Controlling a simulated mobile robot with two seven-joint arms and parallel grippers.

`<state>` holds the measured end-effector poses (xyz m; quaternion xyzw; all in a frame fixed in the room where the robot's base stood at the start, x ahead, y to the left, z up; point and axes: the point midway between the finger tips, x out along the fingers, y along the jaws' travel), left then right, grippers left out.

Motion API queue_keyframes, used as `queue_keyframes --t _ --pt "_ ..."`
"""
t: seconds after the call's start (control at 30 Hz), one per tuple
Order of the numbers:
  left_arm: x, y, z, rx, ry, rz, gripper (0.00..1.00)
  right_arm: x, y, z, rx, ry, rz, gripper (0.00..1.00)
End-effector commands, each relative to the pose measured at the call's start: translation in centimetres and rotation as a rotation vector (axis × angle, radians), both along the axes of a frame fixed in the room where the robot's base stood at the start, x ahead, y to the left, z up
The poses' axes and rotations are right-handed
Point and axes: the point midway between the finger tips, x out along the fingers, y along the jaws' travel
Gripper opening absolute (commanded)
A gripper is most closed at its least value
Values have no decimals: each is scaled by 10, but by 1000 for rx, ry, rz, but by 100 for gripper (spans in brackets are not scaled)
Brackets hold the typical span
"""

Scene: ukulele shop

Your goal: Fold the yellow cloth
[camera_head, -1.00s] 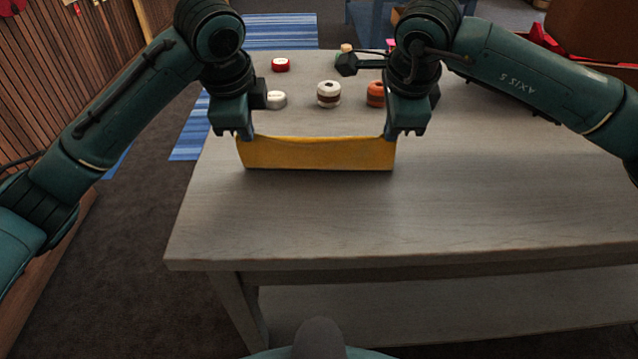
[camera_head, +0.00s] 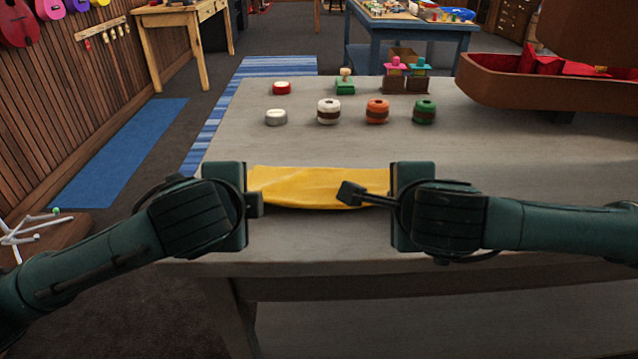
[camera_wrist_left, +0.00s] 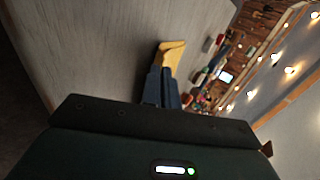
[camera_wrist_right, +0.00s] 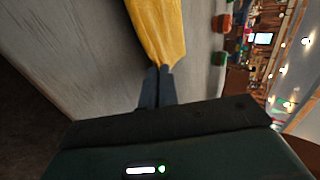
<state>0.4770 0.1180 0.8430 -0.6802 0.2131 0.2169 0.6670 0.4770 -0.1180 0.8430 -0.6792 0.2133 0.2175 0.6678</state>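The yellow cloth (camera_head: 318,184) is stretched as a short, wide band between my two grippers, near the front edge of the grey table. My left gripper (camera_wrist_left: 163,70) is shut on its left end, and my right gripper (camera_wrist_right: 158,68) is shut on its right end. The cloth runs from the fingertips in the left wrist view (camera_wrist_left: 171,52) and the right wrist view (camera_wrist_right: 160,30). In the head view both grippers hide its ends. I cannot tell how much of it touches the table.
The grey table (camera_head: 290,145) is bare around the cloth. Behind stand a white roll (camera_head: 276,117), a white-brown one (camera_head: 328,111), an orange one (camera_head: 377,111) and a green one (camera_head: 424,111). A red tin (camera_head: 282,88) is farther back. A brown open case (camera_head: 480,88) lies right.

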Motion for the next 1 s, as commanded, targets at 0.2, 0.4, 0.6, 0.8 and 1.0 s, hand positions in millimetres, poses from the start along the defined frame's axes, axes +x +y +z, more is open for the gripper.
queue_keyframes --t 0.2,0.4,0.6,0.8,1.0 --pt "0 0 0 0 1 0 5 0 0 0 -1 1 -1 5" --pt "0 0 0 0 2 0 22 0 0 0 -1 1 0 22" --pt "0 0 0 1 2 1 38 0 0 0 -1 1 0 38" --pt "-4 -1 12 -2 0 -1 40 -4 0 12 1 -1 1 40" --pt "-19 -1 41 -2 -1 -3 40 -19 1 41 1 -2 3 40"
